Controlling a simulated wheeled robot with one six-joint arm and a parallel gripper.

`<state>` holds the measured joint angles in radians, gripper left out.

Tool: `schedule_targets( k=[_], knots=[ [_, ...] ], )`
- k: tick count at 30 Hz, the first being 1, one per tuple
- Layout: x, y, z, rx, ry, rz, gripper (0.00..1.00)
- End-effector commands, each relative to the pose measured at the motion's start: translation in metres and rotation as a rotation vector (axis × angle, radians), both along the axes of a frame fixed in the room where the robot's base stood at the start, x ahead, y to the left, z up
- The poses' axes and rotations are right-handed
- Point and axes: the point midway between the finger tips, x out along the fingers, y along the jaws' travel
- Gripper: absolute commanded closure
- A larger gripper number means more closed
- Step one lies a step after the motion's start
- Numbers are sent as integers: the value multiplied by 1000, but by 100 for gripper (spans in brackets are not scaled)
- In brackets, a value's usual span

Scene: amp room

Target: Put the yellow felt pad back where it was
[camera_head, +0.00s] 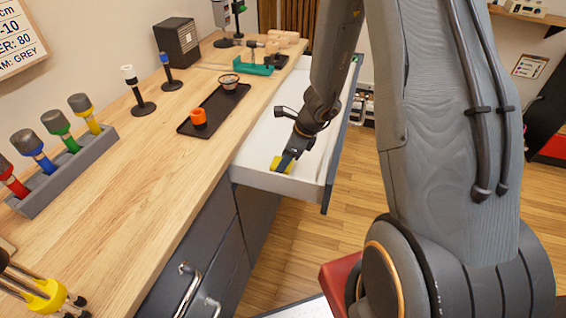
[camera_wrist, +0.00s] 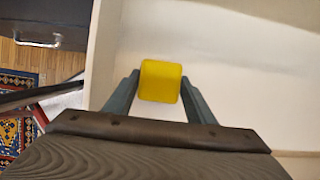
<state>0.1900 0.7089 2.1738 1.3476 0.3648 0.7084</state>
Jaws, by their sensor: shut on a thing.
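The yellow felt pad (camera_wrist: 160,81) is a small block with rounded edges, held between the two fingers of my gripper (camera_wrist: 160,92) in the wrist view. In the head view my gripper (camera_head: 289,158) points down inside the open white drawer (camera_head: 257,150), near its front end. The yellow pad (camera_head: 277,165) shows there at the fingertips, partly covered by them. I cannot tell whether the pad touches the drawer floor.
The wooden counter (camera_head: 150,165) runs along the left of the drawer. The drawer walls stand close around my gripper.

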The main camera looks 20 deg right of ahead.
Motion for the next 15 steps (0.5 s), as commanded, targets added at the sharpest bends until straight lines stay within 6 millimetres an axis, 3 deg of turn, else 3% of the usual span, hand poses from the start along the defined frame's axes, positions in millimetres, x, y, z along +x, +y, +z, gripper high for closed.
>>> schedule_targets(
  k=[12, 13, 15],
  knots=[
    [0, 0, -5, 0, 0, 0, 74],
    [0, 0, -4, 0, 0, 0, 45],
    [0, 0, -4, 0, 0, 0, 33]
  ],
)
